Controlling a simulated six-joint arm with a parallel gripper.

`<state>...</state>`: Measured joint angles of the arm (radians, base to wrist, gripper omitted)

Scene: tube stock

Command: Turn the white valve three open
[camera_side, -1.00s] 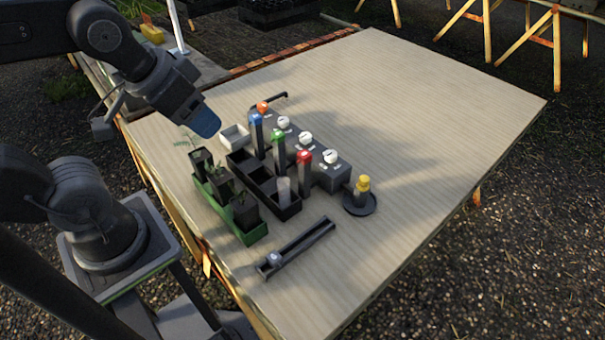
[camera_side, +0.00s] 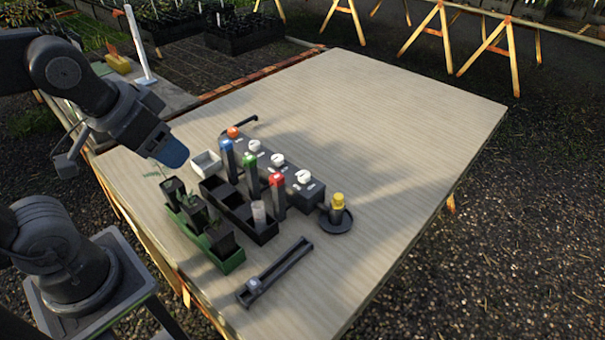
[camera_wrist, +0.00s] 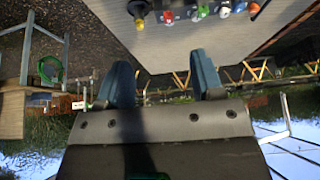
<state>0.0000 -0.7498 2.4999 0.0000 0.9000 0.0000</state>
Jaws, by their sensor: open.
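A dark valve block (camera_side: 312,193) stands on the table with three white knobs in a row: a far one (camera_side: 254,146), a middle one (camera_side: 277,160) and a near one (camera_side: 303,176). Their markings are too small to read, so I cannot tell which is three. My gripper (camera_side: 172,153) is above the table's left side, left of the block and apart from it. In the wrist view its blue fingers (camera_wrist: 163,78) are spread with nothing between them.
Blue (camera_side: 227,147), green (camera_side: 250,161) and red (camera_side: 277,180) capped tubes stand before the block. A green planter (camera_side: 232,263), white box (camera_side: 207,162), slider rail (camera_side: 275,272) and yellow-topped piece (camera_side: 337,201) on a dark dish surround it. The table's far right is clear.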

